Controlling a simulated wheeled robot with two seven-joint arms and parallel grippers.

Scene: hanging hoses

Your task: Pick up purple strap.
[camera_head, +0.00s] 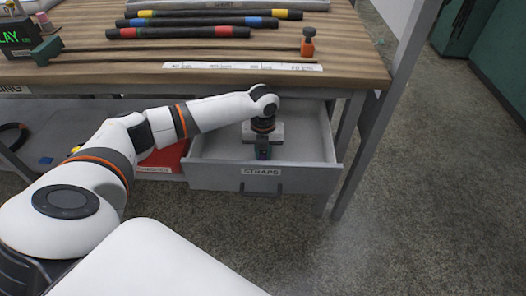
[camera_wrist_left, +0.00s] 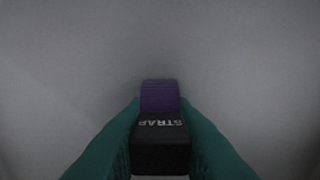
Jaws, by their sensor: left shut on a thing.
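The purple strap (camera_wrist_left: 160,97) is a rolled purple band with a black part lettered "STRAP". It sits between the two teal fingers of my left gripper (camera_wrist_left: 160,135) in the left wrist view, and the fingers touch its sides. In the head view my left gripper (camera_head: 263,150) points down inside the open grey drawer (camera_head: 315,160) labelled "STRAPS". I cannot tell whether the strap touches the drawer floor. My right gripper is not in view.
The wooden workbench (camera_head: 350,60) stands above the drawer. A red box (camera_head: 162,160) is left of the drawer.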

